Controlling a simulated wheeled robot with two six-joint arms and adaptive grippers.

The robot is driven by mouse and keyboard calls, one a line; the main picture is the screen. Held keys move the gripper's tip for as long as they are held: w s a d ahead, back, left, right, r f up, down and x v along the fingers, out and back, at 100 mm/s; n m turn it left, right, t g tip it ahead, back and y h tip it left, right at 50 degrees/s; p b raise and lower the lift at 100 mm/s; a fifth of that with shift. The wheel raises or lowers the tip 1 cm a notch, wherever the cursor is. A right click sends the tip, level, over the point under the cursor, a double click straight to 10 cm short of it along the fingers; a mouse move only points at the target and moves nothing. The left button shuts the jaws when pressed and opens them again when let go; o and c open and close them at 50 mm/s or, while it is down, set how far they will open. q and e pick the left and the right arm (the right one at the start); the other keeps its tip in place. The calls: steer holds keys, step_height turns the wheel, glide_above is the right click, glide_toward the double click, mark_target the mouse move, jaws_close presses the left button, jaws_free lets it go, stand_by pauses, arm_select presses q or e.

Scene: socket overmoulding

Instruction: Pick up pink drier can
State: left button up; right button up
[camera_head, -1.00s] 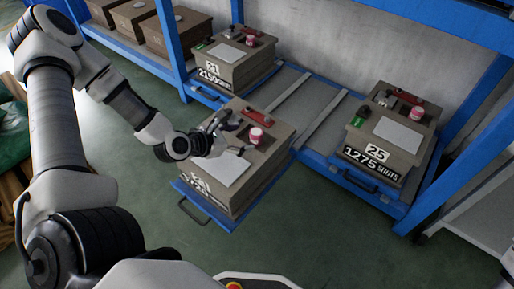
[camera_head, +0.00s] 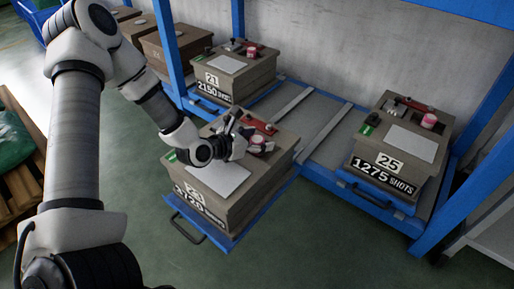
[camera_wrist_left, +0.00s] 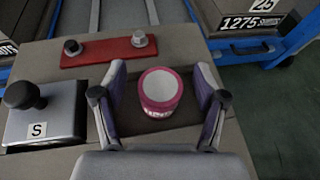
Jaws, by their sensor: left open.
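The pink drier can (camera_wrist_left: 160,92), pink with a white top, stands in a dark recess on top of the near box in the left wrist view. My left gripper (camera_wrist_left: 161,93) is open, with one finger on each side of the can and visible gaps between. In the head view the can (camera_head: 258,142) is partly hidden behind my left gripper (camera_head: 240,142), over the top of the near box (camera_head: 282,156). My right gripper is not in view.
A red handle bar (camera_wrist_left: 110,50) and a grey block with a black knob (camera_wrist_left: 45,112) are beside the can on the box top. Other boxes with similar cans stand at the right (camera_head: 425,150) and behind (camera_head: 245,75). Blue rack posts (camera_head: 238,20) rise nearby.

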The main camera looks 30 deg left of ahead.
arm_select(q)
steer(key=c, duration=1.3)
steer(key=shift+o, duration=0.2)
